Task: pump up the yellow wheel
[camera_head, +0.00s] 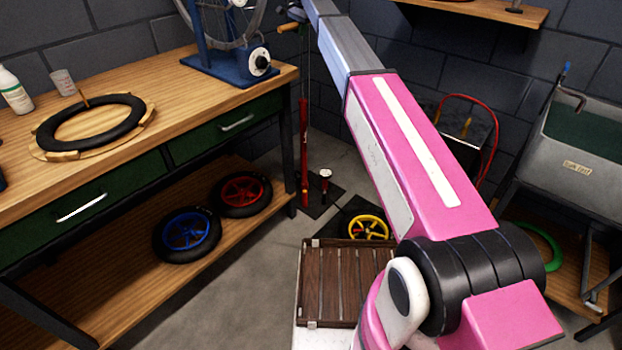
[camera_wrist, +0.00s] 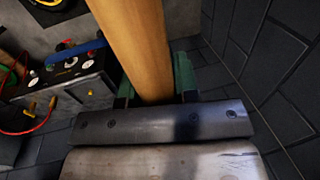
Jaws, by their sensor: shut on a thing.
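The yellow wheel (camera_head: 368,228), with a black tyre, sits on the floor beyond a slatted wooden platform and is partly hidden by my arm. A red floor pump (camera_head: 304,150) stands upright to its left, with a small gauge (camera_head: 325,175) beside it. The pump's thin rod shows above the red barrel, and its wooden handle (camera_head: 289,27) is high up near the wheel stand. My gripper (camera_head: 297,13) is at this handle. In the wrist view my gripper (camera_wrist: 150,95) is shut on the wooden handle (camera_wrist: 132,40). Any hose link to the wheel cannot be made out.
The workbench (camera_head: 185,120) on the left bears a blue wheel stand (camera_head: 225,62) and a loose black tyre (camera_head: 92,122). A blue wheel (camera_head: 187,230) and a red wheel (camera_head: 240,192) lie on its lower shelf. A grey tub (camera_head: 575,150) stands right. Brick walls close the corner.

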